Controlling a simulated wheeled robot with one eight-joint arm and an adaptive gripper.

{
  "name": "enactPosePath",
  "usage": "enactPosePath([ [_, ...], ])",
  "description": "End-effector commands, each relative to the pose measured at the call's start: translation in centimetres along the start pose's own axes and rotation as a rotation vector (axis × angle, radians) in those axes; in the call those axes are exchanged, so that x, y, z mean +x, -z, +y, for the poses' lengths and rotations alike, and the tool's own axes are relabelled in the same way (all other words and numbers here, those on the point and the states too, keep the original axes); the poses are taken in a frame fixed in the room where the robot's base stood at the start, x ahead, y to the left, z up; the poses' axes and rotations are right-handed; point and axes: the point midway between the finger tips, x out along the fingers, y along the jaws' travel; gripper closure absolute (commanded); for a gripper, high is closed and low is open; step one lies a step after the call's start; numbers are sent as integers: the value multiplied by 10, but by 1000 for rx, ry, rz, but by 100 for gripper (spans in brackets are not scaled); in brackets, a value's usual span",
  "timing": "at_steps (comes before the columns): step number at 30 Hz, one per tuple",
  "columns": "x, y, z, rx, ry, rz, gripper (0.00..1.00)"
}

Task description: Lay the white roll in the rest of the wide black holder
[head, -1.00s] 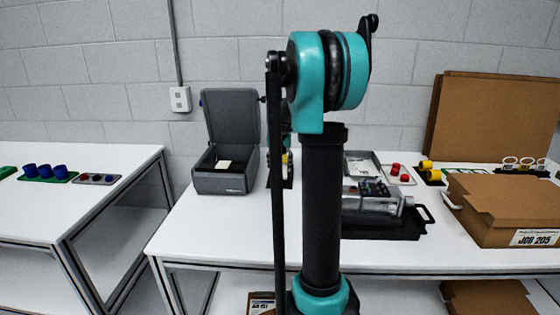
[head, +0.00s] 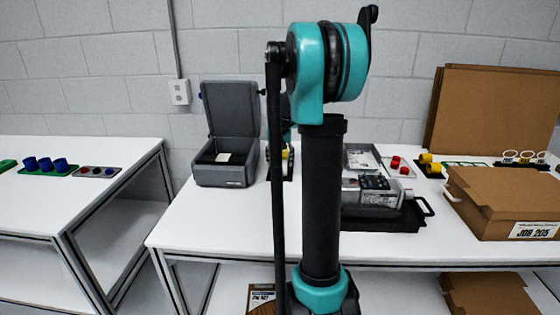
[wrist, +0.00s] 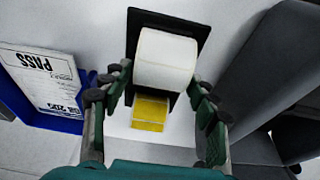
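The white roll (wrist: 165,58) shows in the wrist view over a black holder (wrist: 205,22), whose back edge and sides show around it. A yellow labelled strip or roll (wrist: 150,110) lies just below the white roll in the picture. My gripper (wrist: 160,80) has one finger at each side of the white roll's near end, with small gaps visible. The fingers look apart and not closed on it; contact deeper down is hard to judge. In the head view my arm hides the gripper and most of the holder; a little yellow (head: 286,154) shows beside it.
A grey open-lidded box (head: 226,172) stands left of the arm; its grey side is close right in the wrist view. A blue tray (wrist: 40,115) with a PASS card is at left there. A grey device (head: 372,190) and cardboard box (head: 505,205) stand at right.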

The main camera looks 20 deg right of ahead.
Motion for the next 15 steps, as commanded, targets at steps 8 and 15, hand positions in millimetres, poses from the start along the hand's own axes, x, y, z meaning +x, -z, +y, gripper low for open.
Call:
enactPosePath([
  [8,0,0,0,0,0,0,27],
  [15,-9,0,0,0,0,0,27],
])
